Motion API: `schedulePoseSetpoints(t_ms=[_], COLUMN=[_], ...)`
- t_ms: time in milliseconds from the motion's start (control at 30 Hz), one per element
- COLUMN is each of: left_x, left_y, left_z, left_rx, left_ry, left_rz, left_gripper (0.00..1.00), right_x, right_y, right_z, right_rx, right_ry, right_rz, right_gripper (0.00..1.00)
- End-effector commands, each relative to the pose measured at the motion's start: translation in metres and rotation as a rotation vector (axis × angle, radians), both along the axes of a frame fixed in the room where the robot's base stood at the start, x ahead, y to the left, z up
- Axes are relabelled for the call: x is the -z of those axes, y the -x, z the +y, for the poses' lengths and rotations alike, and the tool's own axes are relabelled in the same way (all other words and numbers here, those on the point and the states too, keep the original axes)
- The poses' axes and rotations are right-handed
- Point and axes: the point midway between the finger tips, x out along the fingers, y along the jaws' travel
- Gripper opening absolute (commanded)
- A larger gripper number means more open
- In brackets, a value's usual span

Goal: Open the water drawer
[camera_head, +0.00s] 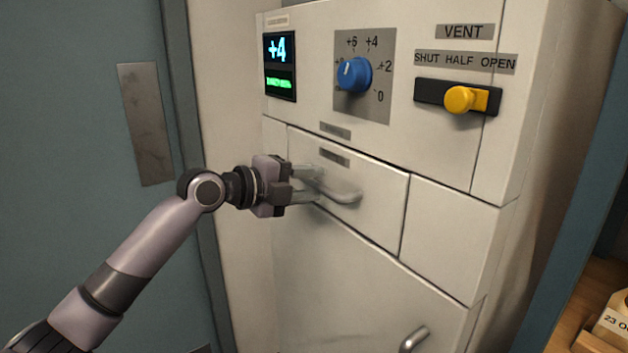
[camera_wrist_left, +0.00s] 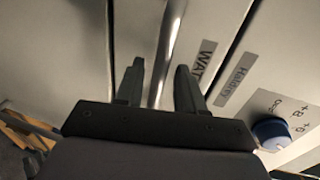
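The water drawer (camera_head: 377,213) is a light panel below the dials, with a curved metal handle (camera_head: 342,194). Its front looks flush with the cabinet. The wrist view shows the metal handle (camera_wrist_left: 169,45) and a label (camera_wrist_left: 201,65) starting "WAT", partly hidden by a finger. My left gripper (camera_head: 306,183) is at the left end of the handle. In the wrist view the left gripper (camera_wrist_left: 160,72) has its fingers apart, with the handle bar between them and gaps on both sides. My right gripper is in neither view.
Above the drawer are a blue knob (camera_head: 354,74), a +4 display (camera_head: 280,66) and a yellow vent slider (camera_head: 466,99). Another handle (camera_head: 413,339) is lower down. A blue-grey door (camera_head: 80,110) stands left. Wooden items (camera_head: 610,318) are at lower right.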

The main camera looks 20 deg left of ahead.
Motion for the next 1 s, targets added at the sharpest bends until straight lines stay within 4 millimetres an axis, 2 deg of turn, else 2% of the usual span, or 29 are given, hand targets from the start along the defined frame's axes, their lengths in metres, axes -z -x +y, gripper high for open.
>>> schedulePoseSetpoints(t_ms=[200, 467, 500, 567, 600, 1000], left_x=[0.0029, 0.0035, 0.0035, 0.0035, 0.0035, 0.0048], left_y=[-0.0099, -0.0105, -0.0104, -0.0104, -0.0104, -0.0075], left_z=[-0.0083, -0.0088, -0.0087, -0.0086, -0.0086, -0.0054], left_rx=[0.001, 0.0, 0.0, 0.0, 0.0, -0.001], left_ry=[0.0, -0.001, -0.001, -0.001, -0.001, -0.001], left_rz=[0.001, 0.001, 0.001, 0.001, 0.001, 0.003], left_gripper=[0.38, 0.38, 0.25, 0.06, 0.0, 0.0], right_x=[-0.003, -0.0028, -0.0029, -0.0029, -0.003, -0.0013], right_y=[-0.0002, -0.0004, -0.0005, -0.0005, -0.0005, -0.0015], right_z=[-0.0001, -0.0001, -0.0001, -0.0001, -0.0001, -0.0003], right_rx=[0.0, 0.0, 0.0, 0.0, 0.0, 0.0], right_ry=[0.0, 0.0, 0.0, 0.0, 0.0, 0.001], right_rz=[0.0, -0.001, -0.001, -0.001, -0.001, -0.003], right_gripper=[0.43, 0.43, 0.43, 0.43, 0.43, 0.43])
